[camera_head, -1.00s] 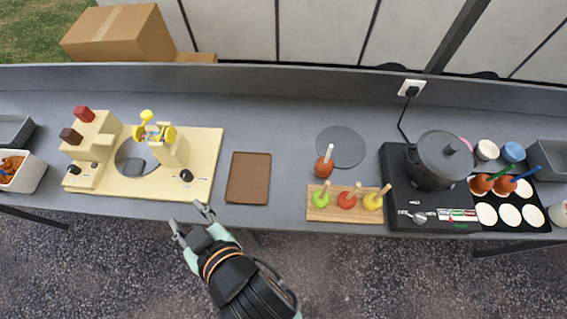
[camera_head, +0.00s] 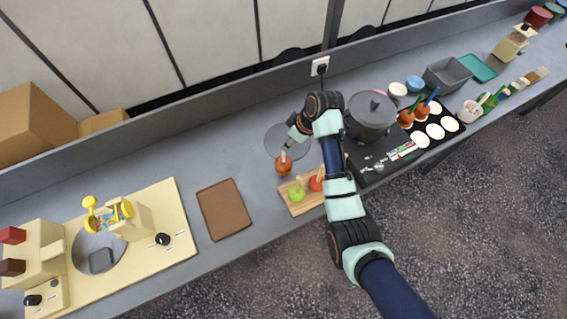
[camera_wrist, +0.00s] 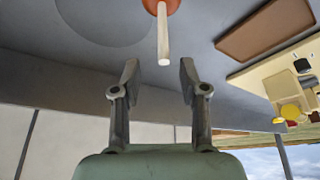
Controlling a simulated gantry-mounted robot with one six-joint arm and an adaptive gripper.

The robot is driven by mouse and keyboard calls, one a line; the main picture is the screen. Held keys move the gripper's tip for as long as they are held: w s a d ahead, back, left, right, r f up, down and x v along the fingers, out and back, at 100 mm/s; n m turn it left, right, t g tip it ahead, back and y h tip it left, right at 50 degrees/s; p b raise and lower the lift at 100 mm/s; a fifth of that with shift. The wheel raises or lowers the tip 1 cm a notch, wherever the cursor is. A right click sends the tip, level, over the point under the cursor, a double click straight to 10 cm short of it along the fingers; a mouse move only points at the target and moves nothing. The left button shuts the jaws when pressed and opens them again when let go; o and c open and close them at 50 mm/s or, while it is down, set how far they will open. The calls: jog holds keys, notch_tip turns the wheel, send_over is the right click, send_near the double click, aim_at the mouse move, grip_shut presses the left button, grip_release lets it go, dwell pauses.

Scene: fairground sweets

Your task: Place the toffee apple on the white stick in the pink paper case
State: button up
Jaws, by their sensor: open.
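The toffee apple (camera_head: 284,167) is reddish-brown with a pale stick pointing up. It stands on the grey counter by the front edge of a round dark mat, behind the wooden board. In the wrist view its lower part is cut off, but the apple (camera_wrist: 160,5) and its stick (camera_wrist: 163,40) show at the top. My gripper (camera_head: 289,141) is open and empty, close to the stick. In the wrist view the stick's end lies just beyond the gap between my fingertips (camera_wrist: 158,75). A sliver of the pink paper case (camera_head: 380,92) shows behind the pot, mostly hidden.
The wooden board (camera_head: 298,208) holds a green and a red apple; my arm covers its right end. The dark pot (camera_head: 371,112) stands on a black cooker to the right. White and blue cases (camera_head: 414,83) sit behind the tray. A brown mat (camera_head: 224,209) lies left.

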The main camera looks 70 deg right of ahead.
send_over(284, 157)
jog(key=f, duration=0.5)
jog(key=shift+w+d, duration=0.15)
jog(key=shift+d, duration=0.15)
grip_shut()
